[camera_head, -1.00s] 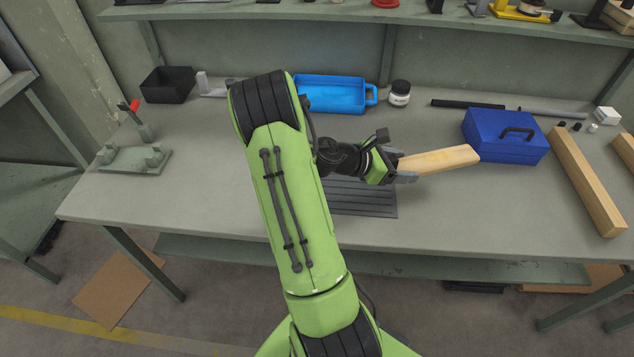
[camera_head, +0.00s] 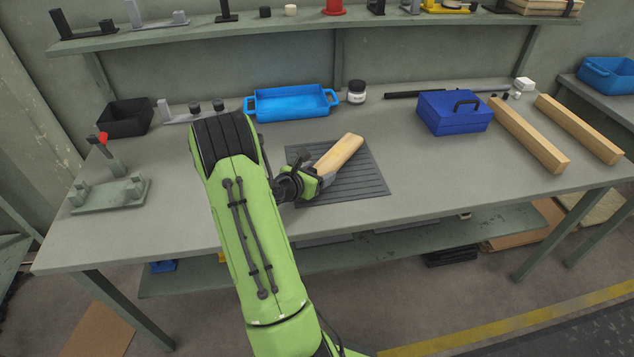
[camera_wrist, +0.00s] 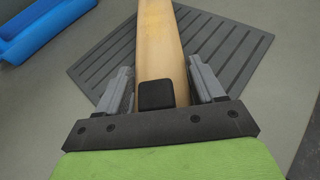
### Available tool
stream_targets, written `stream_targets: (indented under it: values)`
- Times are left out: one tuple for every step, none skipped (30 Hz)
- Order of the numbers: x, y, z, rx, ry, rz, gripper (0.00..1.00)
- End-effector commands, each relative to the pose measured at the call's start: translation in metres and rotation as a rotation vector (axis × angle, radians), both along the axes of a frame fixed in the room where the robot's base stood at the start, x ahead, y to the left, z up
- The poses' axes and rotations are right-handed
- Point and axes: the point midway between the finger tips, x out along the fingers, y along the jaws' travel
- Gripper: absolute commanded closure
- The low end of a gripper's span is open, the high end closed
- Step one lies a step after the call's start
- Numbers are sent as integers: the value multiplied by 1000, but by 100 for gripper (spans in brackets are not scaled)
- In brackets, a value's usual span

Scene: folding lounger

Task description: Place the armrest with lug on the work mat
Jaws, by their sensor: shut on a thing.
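The armrest (camera_head: 340,152) is a pale wooden bar, held at its near end by my gripper (camera_head: 322,178). The dark ribbed work mat (camera_head: 362,183) lies on the bench beneath it. In the head view the armrest slants up and right over the mat. In the wrist view the armrest (camera_wrist: 158,45) runs away from me between the two fingers of my gripper (camera_wrist: 168,88), with the mat (camera_wrist: 225,48) below. The lug cannot be made out. I cannot tell whether the armrest touches the mat.
A blue tray (camera_head: 290,104) and a dark-lidded jar (camera_head: 357,92) stand behind the mat. A blue toolbox (camera_head: 455,112) and wooden beams (camera_head: 530,135) are to the right. A green-grey fixture (camera_head: 110,194) and black bin (camera_head: 125,116) are at the left.

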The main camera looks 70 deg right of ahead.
Motion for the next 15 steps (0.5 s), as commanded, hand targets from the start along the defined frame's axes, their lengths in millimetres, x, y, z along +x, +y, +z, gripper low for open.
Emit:
stream_targets:
  values:
    - [-1, 0, -15, 2, 3, -1, 70]
    - [-1, 0, -19, 1, 3, -1, 70]
    - [-1, 0, -20, -1, 2, -1, 70]
    - [-1, 0, -19, -1, 1, -1, 70]
    - [-1, 0, -18, -2, 0, -1, 70]
    - [0, 0, -17, -1, 0, -1, 70]
    - [0, 0, -17, -1, 0, -1, 70]
    - [0, 0, -17, -1, 0, -1, 70]
    - [0, 0, -17, -1, 1, -1, 70]
    - [0, 0, -18, -1, 1, -1, 70]
    - [0, 0, -19, -1, 1, -1, 70]
    - [0, 0, -20, 1, 0, -1, 31]
    - [0, 0, -20, 1, 0, -1, 26]
    - [0, 0, -20, 1, 0, -1, 21]
    - [0, 0, -20, 1, 0, -1, 15]
